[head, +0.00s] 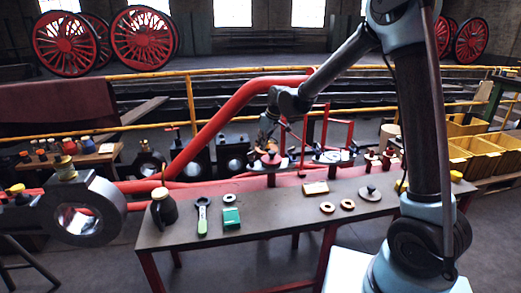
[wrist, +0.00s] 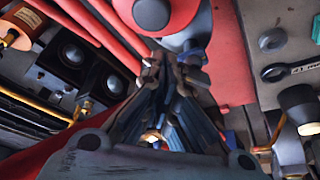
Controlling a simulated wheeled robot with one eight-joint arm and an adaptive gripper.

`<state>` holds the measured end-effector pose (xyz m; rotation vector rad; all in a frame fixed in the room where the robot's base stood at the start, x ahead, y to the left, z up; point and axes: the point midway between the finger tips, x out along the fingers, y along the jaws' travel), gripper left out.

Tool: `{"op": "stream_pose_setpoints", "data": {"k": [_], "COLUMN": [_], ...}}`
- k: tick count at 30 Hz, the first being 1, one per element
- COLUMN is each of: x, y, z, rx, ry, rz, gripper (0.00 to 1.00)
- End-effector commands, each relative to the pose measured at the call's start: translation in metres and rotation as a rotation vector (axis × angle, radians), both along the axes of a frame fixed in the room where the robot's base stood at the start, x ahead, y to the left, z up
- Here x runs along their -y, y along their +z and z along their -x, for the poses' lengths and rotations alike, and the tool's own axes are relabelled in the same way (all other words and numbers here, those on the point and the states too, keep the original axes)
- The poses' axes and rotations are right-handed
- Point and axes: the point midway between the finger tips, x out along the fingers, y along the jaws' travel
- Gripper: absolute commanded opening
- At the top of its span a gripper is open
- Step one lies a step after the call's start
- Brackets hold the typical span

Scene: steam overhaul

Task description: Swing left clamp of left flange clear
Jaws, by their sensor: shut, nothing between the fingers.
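The left flange (head: 271,160) stands on the bench's back edge, with a red round top and pale clamp pieces around its rim. In the wrist view its red cover (wrist: 180,8) with a grey knob lies just beyond my fingertips, over a pale ring. My gripper (head: 268,137) is above and slightly left of this flange in the head view. Its fingers (wrist: 170,72) come together at the tips, close to the flange rim. A small grey piece beside the right fingertip may be a clamp. I cannot tell whether the fingers touch it. The left clamp is not clearly seen.
A second, grey-topped flange (head: 332,157) stands to the right on the bench (head: 262,207). A thick red pipe (head: 225,115) rises behind my gripper.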

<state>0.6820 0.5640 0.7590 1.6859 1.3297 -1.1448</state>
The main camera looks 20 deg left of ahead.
Motion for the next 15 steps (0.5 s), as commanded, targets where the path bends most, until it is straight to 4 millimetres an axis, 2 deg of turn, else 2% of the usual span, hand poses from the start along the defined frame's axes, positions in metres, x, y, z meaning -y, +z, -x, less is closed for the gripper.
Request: {"op": "stream_pose_setpoints", "data": {"k": [9, 15], "x": [0.020, 0.029], "y": [0.050, 0.072], "z": [0.005, 0.006], "rx": [0.000, 0.000], "ry": [0.000, -0.001], "rz": [0.000, 0.000], "gripper": [0.00, 0.00]}}
